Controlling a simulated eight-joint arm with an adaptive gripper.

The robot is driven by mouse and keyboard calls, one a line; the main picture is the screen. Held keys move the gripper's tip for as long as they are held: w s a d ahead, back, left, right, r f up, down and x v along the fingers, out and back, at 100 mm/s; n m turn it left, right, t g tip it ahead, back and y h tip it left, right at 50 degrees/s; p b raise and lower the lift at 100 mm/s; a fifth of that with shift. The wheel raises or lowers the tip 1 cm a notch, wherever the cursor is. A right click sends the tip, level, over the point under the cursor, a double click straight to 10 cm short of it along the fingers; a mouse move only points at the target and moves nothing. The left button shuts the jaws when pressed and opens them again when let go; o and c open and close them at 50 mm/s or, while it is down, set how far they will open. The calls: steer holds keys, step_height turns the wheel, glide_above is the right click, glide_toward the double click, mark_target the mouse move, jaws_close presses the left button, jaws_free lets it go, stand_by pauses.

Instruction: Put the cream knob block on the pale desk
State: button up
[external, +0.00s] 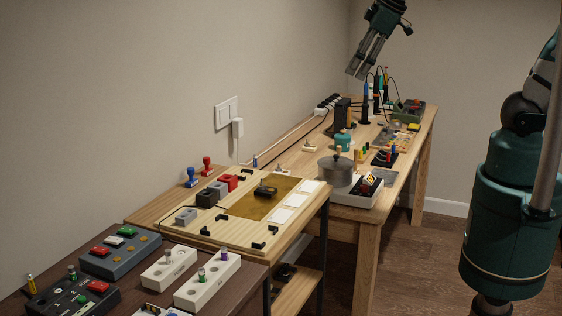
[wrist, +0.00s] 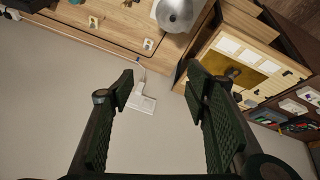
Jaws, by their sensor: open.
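The long pale wooden desk (external: 302,163) runs along the wall. Small cream blocks with little knobs sit on it: one near its wall side (external: 309,147), another nearer the middle bench (external: 281,168). Similar small blocks show in the wrist view, one near the desk edge (wrist: 148,44) and one farther left (wrist: 93,22). Larger cream boxes with knobs (external: 207,281) stand on the dark desk. I cannot tell which is the cream knob block. My gripper (external: 356,75) is high above the far part of the long desk, open and empty; its spread fingers show in the wrist view (wrist: 160,75).
A metal pot (external: 336,169) stands on the long desk's near end. Tall tools (external: 366,97) and a dark stand crowd its far part. A wooden board (external: 228,225) with grey, black and red blocks covers the middle bench. Switch boxes (external: 120,250) fill the dark desk.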

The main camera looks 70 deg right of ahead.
steer(key=s+a+f+m+t, duration=0.1)
steer(key=s+a+m, duration=0.3)
steer(key=s, duration=0.6)
steer(key=shift+a+f+t+y, duration=0.3)
steer(key=shift+a+f, duration=0.3)
steer(key=shift+f, duration=0.1)
steer(key=shift+f+b, duration=1)
